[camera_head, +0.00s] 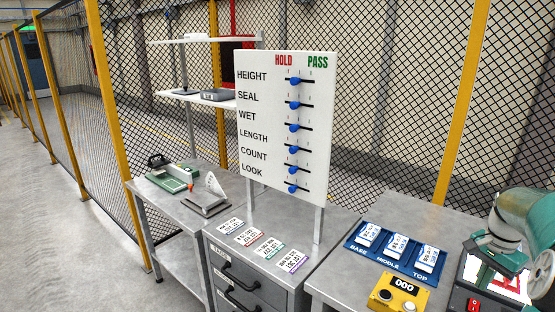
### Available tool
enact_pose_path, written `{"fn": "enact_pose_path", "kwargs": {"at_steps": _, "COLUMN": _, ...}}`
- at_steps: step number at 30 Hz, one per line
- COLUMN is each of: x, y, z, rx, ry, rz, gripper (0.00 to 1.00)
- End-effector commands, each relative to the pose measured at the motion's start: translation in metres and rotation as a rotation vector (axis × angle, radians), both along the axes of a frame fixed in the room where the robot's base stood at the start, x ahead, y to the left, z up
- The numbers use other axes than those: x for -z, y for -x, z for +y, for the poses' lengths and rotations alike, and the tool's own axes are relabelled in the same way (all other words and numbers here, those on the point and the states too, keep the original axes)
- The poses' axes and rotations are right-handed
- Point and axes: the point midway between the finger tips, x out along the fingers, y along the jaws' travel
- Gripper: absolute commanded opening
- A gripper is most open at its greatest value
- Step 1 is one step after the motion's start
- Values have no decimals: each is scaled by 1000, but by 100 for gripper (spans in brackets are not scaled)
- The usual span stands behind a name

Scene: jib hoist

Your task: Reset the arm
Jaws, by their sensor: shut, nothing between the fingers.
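My gripper is not in view. A teal and white rounded arm part (528,228) enters at the right edge, above the right end of the bench. It looks like a link of my own arm, but its end and any fingers cannot be made out. A white board (266,150) stands upright on two posts in the middle, headed HOLD and PASS. Its rows read HEIGHT, SEAL, WET, LENGTH, COUNT and LOOK. Each row has a blue slider knob, such as the HEIGHT knob (295,81). The knobs sit toward the left, HOLD side of their slots.
A blue tray (393,262) holds white packets above BASE, MIDDLE and TOP. A yellow counter box (398,292) reads 000. A lit panel with a red switch (474,303) is at lower right. Labelled cards (247,239) lie before the board. A green device (173,181) stands left.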

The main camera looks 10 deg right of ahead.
Motion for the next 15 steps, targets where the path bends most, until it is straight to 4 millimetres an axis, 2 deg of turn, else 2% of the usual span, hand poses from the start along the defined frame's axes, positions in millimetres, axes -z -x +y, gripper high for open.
{"fn": "enact_pose_path", "kwargs": {"at_steps": 5, "x": -29, "y": -23, "z": 68, "rx": -181, "ry": 65, "rz": -20, "gripper": 0}}
{"fn": "enact_pose_path", "kwargs": {"at_steps": 8, "x": -46, "y": -30, "z": 120, "rx": -322, "ry": 111, "rz": -42, "gripper": 0}}
{"fn": "enact_pose_path", "kwargs": {"at_steps": 11, "x": -60, "y": -29, "z": 170, "rx": -460, "ry": 155, "rz": -71, "gripper": 0}}
{"fn": "enact_pose_path", "kwargs": {"at_steps": 15, "x": -74, "y": -19, "z": 236, "rx": -651, "ry": 208, "rz": -122, "gripper": 0}}
